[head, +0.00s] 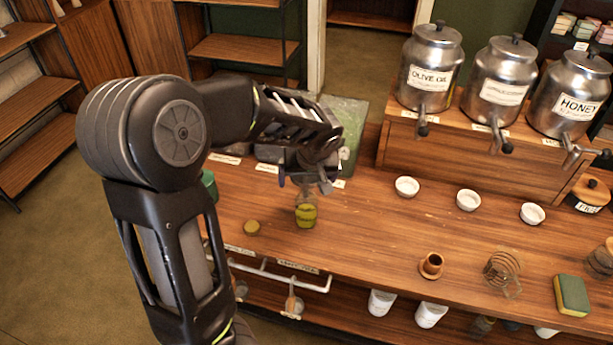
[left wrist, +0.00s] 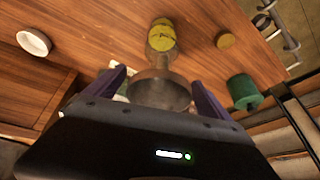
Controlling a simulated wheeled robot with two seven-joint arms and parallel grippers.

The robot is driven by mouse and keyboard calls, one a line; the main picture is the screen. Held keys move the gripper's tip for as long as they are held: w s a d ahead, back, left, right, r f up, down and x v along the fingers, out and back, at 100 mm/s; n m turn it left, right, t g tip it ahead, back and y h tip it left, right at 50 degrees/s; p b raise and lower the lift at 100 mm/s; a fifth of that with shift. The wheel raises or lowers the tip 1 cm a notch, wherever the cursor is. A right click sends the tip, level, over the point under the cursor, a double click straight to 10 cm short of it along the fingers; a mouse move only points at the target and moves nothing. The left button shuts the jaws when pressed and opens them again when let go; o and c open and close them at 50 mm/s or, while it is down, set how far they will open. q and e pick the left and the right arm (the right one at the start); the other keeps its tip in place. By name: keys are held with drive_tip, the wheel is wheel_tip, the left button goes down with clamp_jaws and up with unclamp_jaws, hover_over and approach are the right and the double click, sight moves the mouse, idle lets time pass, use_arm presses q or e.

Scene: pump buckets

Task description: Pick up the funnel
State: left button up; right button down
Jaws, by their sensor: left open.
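The funnel (left wrist: 158,92) is a brownish-grey metal cone, wide end toward my left wrist camera. In the left wrist view it sits between the two purple fingers of my left gripper (left wrist: 157,76), which are spread to either side of it. A glass jar with yellow-green contents (head: 306,216) stands on the counter just below; it also shows in the left wrist view (left wrist: 162,35). The funnel appears over the jar's top, but I cannot tell how deep it sits. In the head view my left gripper (head: 308,182) hangs above the jar and partly hides the funnel. My right gripper is not in view.
The wooden counter (head: 370,235) holds a round lid (head: 252,228), a green container (head: 209,186), several white bowls (head: 407,187), a small wooden cup (head: 431,265), a wire whisk (head: 503,270) and a sponge (head: 571,296). Metal dispensers (head: 430,75) stand on a raised box at back right.

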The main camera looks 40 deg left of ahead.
use_arm(q)
drive_tip(key=shift+x, duration=0.8)
drive_tip(key=c, duration=1.4)
drive_tip(key=shift+c, duration=0.2)
wheel_tip(320, 180, up, 10)
drive_tip(key=b, duration=0.1)
